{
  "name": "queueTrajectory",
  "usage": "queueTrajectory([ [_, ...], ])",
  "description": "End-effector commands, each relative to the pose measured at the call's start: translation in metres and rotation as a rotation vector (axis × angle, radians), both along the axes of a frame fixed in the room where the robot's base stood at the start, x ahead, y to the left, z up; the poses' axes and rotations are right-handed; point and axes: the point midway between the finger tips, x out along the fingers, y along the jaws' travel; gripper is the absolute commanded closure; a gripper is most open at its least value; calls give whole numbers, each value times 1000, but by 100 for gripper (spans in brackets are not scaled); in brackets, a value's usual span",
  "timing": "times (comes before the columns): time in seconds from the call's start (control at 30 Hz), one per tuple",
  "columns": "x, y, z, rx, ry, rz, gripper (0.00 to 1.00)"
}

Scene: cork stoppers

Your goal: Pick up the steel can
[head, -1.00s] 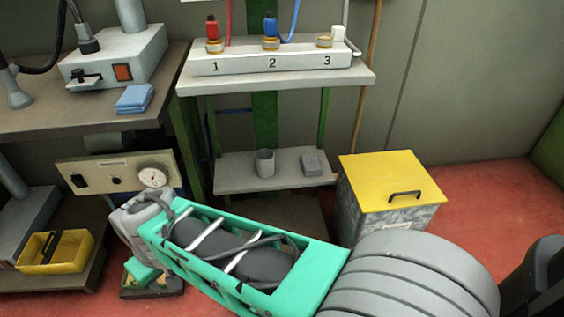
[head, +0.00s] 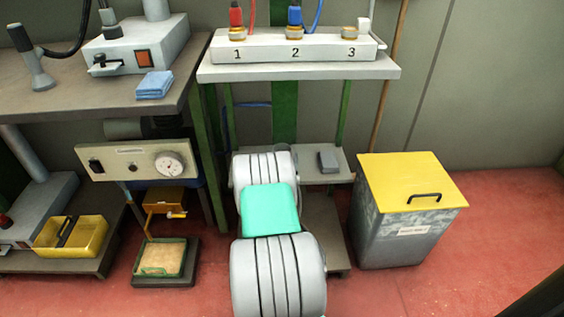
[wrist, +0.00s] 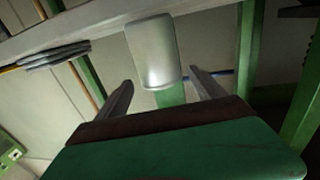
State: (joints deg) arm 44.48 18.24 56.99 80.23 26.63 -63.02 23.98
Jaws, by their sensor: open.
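The steel can (wrist: 152,52) is a plain grey cylinder. In the wrist view, which looks upside down, it stands on the grey shelf at the top of the picture. My gripper (wrist: 162,82) is open, with one finger at each side of the can's line and the gap between them empty. The can appears just beyond the fingertips, slightly left of the middle of the gap; I cannot tell the exact distance. In the head view my arm hides both the can and my gripper.
The lower shelf (head: 312,175) also bears a grey block (head: 327,160), right of my arm. The upper shelf (head: 300,73) with a numbered bar (head: 265,50) lies above. Green legs (head: 343,115) frame the space. A yellow-lidded bin (head: 408,215) stands at right.

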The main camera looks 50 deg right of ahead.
Motion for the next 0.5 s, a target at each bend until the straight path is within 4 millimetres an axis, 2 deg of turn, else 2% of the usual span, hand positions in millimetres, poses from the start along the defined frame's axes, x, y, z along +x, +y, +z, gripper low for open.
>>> queueTrajectory([
  [0.07,6,-13,-7,0,-2,-3,21],
  [0.2,20,-32,-6,0,-1,-1,21],
  [0.47,24,-36,-3,1,1,1,21],
  [0.5,24,-36,-3,1,1,1,24],
])
